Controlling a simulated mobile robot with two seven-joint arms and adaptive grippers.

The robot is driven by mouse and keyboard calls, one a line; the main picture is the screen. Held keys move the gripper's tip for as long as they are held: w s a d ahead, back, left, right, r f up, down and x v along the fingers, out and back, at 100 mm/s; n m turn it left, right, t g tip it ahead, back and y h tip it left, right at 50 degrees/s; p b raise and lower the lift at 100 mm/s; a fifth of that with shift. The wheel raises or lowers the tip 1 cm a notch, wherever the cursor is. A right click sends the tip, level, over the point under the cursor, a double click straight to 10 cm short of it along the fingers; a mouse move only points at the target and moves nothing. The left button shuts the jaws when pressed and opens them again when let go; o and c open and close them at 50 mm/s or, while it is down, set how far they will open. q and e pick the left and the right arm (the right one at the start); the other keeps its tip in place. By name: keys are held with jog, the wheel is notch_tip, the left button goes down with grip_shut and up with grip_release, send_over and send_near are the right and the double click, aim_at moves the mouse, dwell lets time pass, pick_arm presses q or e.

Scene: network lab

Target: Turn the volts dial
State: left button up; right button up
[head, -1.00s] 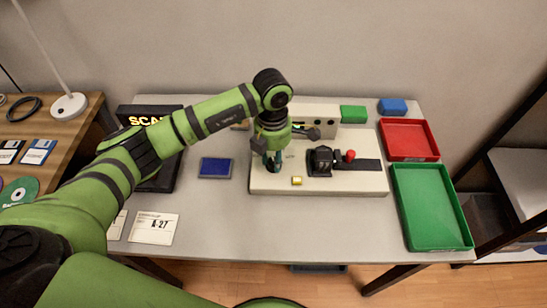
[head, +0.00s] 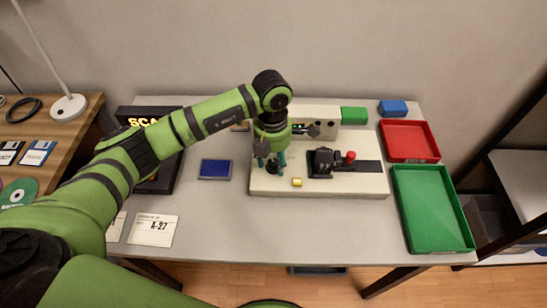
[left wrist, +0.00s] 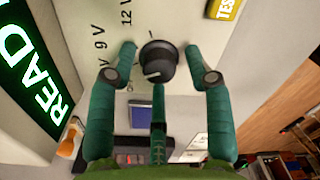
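The volts dial (left wrist: 158,62) is a round dark knob with a pale pointer mark, on a cream panel printed with 9 V and 12 V in the left wrist view. The pointer mark is on the knob's side nearer my palm. My left gripper (left wrist: 160,50) is open, its teal fingers on both sides of the knob with gaps showing; a third finger lies below it in the picture. In the head view my left gripper (head: 271,158) points down over the left part of the cream panel (head: 330,188) and mostly covers the dial. My right gripper is not in view.
A lever with a red knob (head: 350,156) stands right of my gripper. Red (head: 409,141) and green (head: 432,208) trays are at the right. The table's front middle is clear.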

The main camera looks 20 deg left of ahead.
aim_at(273, 161)
pick_arm(q)
jog(key=shift+r, duration=0.25)
notch_tip(273, 161, up, 12)
jog(key=shift+a+f, duration=0.15)
jog(key=shift+f, duration=0.05)
jog(key=shift+f, duration=0.1)
dwell(0.6)
